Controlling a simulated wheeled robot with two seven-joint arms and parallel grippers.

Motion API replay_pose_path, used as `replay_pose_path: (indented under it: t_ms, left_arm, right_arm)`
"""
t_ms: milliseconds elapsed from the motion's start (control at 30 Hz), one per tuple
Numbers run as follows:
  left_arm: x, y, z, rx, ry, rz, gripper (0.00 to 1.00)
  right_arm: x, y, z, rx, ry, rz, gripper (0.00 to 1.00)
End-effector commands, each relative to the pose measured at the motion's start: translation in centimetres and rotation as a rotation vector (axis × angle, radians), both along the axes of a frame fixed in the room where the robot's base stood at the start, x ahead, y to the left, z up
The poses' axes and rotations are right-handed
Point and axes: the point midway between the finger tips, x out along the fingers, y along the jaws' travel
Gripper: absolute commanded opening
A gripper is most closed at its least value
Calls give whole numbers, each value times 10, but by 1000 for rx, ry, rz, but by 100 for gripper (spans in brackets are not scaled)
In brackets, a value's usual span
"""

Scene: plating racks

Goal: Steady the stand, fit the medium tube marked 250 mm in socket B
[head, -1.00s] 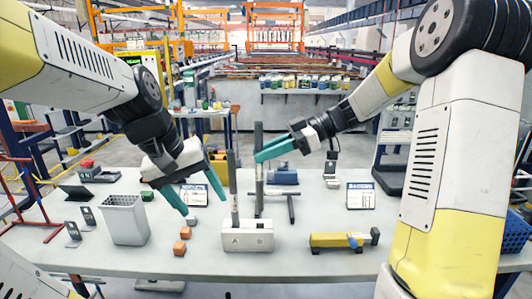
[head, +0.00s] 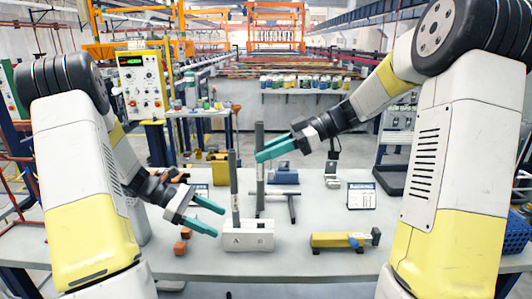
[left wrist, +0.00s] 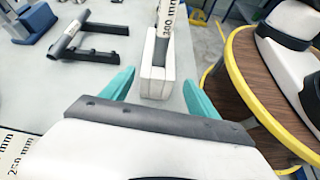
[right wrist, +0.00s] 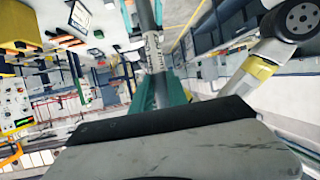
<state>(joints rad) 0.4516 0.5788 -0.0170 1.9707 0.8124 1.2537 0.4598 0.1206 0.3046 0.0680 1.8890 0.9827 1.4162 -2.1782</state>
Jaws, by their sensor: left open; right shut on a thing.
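The white stand (head: 248,236), lettered A and B, sits on the table. A grey tube (head: 234,185) stands upright at A; the left wrist view shows 300 mm on it (left wrist: 167,20). My right gripper (head: 262,153) is shut on a second upright grey tube (head: 259,186), whose lower end is near the B side; whether it is in the socket I cannot tell. A tube marked 250 mm (left wrist: 14,156) shows in the left wrist view's lower left corner. My left gripper (head: 219,221) is open at the stand's left end; in its wrist view the stand lies between its fingers.
A dark rack (head: 290,205) stands behind the stand. A yellow tool (head: 338,241) lies to the right, with a printed card (head: 361,196) behind it. Orange blocks (head: 181,247) lie by my left gripper.

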Motion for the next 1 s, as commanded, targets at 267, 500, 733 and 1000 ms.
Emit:
replay_pose_path:
  t_ms: [267, 500, 733, 1000]
  left_arm:
    - [3, -15, -17, -23, 78, 69, 69]
    - [2, -45, -33, -23, 77, 66, 69]
    - [2, -73, -48, -22, 77, 64, 69]
    - [3, -90, -58, -21, 75, 66, 69]
  right_arm:
    - [0, 0, 0, 1, 0, 0, 0]
    - [0, 0, 0, 1, -1, 0, 0]
    - [0, 0, 0, 1, 0, 0, 0]
    - [0, 0, 0, 1, 0, 0, 0]
